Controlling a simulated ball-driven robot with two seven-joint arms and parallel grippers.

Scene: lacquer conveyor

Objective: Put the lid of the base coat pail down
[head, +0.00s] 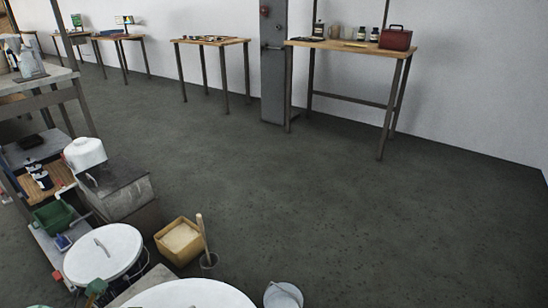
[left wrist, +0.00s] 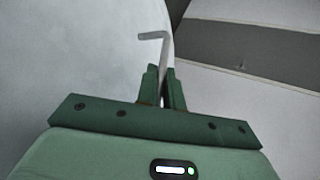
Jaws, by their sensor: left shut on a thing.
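In the head view, a round white lid (head: 113,262) with a bar handle lies at the lower left. A second large white round top (head: 190,294) is cut off by the bottom edge. I cannot tell which belongs to the base coat pail. My right gripper is not in view.
A green bin (head: 53,217) is at the left. The dark floor (head: 330,190) is clear toward the back tables.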

